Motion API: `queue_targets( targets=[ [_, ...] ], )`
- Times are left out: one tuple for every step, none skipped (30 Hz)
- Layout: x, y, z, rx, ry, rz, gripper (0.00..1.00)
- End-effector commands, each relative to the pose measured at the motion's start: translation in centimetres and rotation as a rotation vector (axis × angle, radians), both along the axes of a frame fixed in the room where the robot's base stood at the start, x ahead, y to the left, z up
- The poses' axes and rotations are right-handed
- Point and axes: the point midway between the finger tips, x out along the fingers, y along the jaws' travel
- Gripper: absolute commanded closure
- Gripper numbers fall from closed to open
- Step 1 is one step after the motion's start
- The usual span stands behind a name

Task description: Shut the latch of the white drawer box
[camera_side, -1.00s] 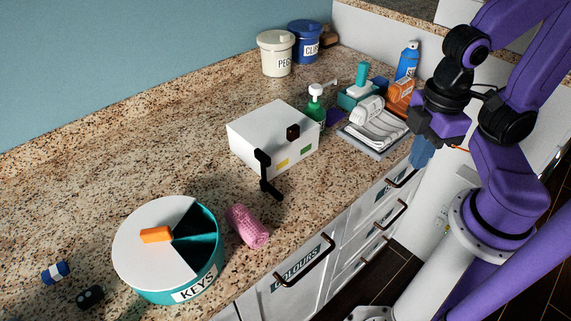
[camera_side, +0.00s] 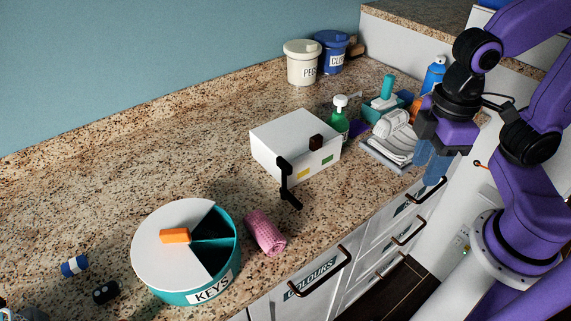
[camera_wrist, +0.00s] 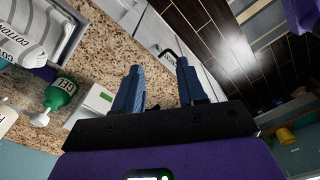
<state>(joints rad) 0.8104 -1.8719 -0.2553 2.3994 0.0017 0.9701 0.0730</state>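The white drawer box (camera_side: 279,142) stands on the speckled counter. Its front has a dark knob (camera_side: 316,142) and small yellow and green patches. A black latch (camera_side: 285,175) sits at the front's left edge. Its arm hangs down and outward, apart from the knob. My gripper (camera_side: 431,168) is to the right of the box, near the counter's front edge, touching nothing visible. In the wrist view, its blue fingers (camera_wrist: 160,90) are spread with nothing between them. Part of the white box (camera_wrist: 88,107) with a green patch shows at left there; the latch is not visible there.
A green bottle (camera_side: 340,127) stands close beside the box's right end. A pink rolled cloth (camera_side: 266,232) and the round KEYS container (camera_side: 187,247) are in front-left. Drawer handles (camera_side: 323,275) protrude below the counter edge.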

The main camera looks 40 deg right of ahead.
Motion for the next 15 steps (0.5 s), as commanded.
queue_targets(
  targets=[
    [1.3,1.2,0.7,0.0,0.0,-0.048,0.6],
    [2.1,1.9,1.2,0.0,0.001,-0.081,0.6],
    [3.2,2.8,1.8,0.0,0.002,-0.128,0.6],
    [3.9,3.5,2.3,-0.001,0.003,-0.164,0.6],
    [4.7,4.2,2.8,0.0,0.004,-0.2,0.6],
    [5.8,5.0,3.4,-0.003,0.006,-0.246,0.6],
    [6.6,5.7,3.8,-0.004,0.007,-0.281,0.6],
    [7.3,6.3,4.3,-0.003,0.008,-0.316,0.6],
    [8.4,7.1,4.8,-0.005,0.009,-0.362,0.6],
    [9.1,7.7,5.3,-0.005,0.01,-0.398,0.6],
    [9.9,8.3,5.7,-0.006,0.011,-0.432,0.6],
    [10.9,9.0,6.3,-0.007,0.012,-0.479,0.6],
    [11.6,9.6,6.7,-0.008,0.013,-0.513,0.6],
    [12.3,10.1,7.1,-0.009,0.014,-0.548,0.6],
    [13.3,10.8,7.6,-0.009,0.015,-0.595,0.6]
  ],
)
